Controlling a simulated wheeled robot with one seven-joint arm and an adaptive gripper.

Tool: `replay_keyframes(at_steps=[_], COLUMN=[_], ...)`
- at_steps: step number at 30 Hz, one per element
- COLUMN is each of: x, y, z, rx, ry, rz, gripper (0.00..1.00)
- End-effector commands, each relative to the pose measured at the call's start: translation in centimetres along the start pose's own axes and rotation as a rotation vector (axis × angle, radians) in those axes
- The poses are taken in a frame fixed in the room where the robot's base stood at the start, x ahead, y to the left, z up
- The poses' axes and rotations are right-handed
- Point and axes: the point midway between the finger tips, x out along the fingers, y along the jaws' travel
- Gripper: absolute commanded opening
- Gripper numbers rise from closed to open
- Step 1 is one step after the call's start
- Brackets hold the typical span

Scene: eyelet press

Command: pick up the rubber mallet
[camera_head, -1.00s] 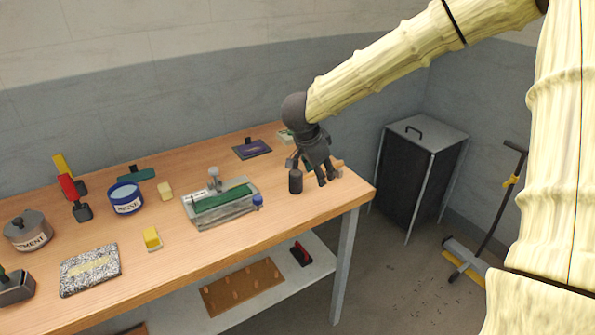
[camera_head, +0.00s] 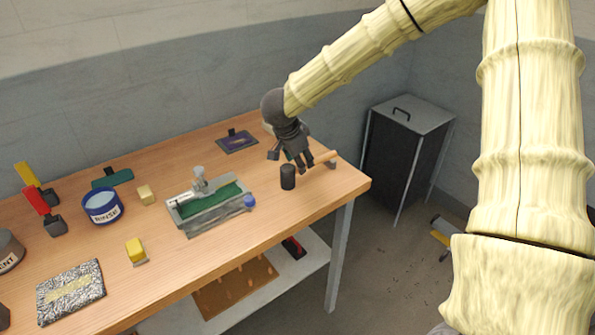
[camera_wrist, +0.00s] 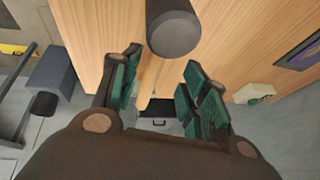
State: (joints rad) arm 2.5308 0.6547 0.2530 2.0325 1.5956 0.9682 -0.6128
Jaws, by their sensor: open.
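The rubber mallet lies near the right end of the workbench. Its dark cylindrical head (camera_head: 288,177) stands in front of my gripper, and its pale wooden handle (camera_head: 326,157) reaches toward the bench's right edge. My gripper (camera_head: 295,158) is open, pointing down over the handle just behind the head; its fingers hide part of the handle. In the wrist view the mallet head (camera_wrist: 173,30) is at the top centre. The handle (camera_wrist: 147,75) runs between the spread fingers of my gripper (camera_wrist: 160,78). I cannot tell whether a finger touches it.
A green-bedded press (camera_head: 210,207) with a blue knob stands left of the mallet on the workbench (camera_head: 190,255). A purple pad (camera_head: 237,142) lies behind. A blue tub (camera_head: 102,206) and a yellow block (camera_head: 135,250) are farther left. A dark cabinet (camera_head: 395,160) stands right of the bench.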

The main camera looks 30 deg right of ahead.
Motion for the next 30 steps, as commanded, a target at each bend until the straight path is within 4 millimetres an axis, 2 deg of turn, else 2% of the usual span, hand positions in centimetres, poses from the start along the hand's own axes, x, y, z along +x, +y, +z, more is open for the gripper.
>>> replay_keyframes(at_steps=[5,15,26,30], x=[1.1,4.8,5.3,5.3], y=[0.2,0.4,0.4,0.4], z=[0.0,0.2,0.3,0.2], rx=[0.002,0.003,0.003,0.003], ry=[0.001,0.001,0.001,0.001], rz=[0.001,0.002,0.000,0.000], gripper=[0.44,0.44,0.44,0.19])
